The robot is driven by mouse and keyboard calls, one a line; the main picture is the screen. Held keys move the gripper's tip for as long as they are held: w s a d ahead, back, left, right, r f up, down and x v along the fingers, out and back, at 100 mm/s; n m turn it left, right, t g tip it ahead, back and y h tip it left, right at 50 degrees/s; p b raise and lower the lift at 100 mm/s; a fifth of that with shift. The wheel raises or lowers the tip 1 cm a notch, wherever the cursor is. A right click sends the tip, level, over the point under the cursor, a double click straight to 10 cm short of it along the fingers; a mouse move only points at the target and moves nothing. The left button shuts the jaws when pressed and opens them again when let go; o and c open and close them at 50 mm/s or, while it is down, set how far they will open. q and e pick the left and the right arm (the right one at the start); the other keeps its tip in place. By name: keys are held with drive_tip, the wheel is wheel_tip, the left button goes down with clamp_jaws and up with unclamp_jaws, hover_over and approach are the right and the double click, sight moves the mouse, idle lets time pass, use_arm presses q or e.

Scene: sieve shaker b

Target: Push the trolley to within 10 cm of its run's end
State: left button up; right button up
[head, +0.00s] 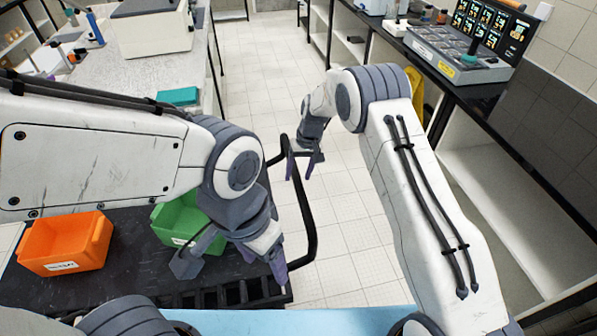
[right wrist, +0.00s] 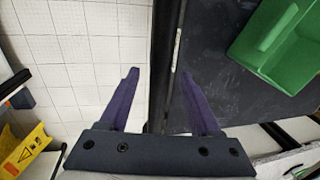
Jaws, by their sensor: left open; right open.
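The trolley (head: 110,275) has a dark top carrying an orange bin (head: 65,245) and a green bin (head: 188,218). Its black handle bar (head: 311,240) curves out on the right side. My right gripper (head: 301,172) is open beside the far part of the handle. In the right wrist view, the black bar (right wrist: 163,50) passes between the two open purple fingers; whether they touch it I cannot tell. My left gripper (head: 232,268) is open over the trolley's near right part, close to the green bin and inside the handle. My left arm hides part of the trolley.
A long bench (head: 150,75) with a white machine (head: 150,30) stands at the back left. A counter with a tray instrument (head: 455,55) lines the right. A yellow floor sign (right wrist: 25,150) stands by the right counter. The tiled aisle (head: 265,75) between is clear.

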drive_tip(key=shift+a+f, duration=0.1)
drive_tip(key=shift+f, duration=0.4)
drive_tip(key=shift+c, duration=0.3)
clamp_jaws()
idle(0.9)
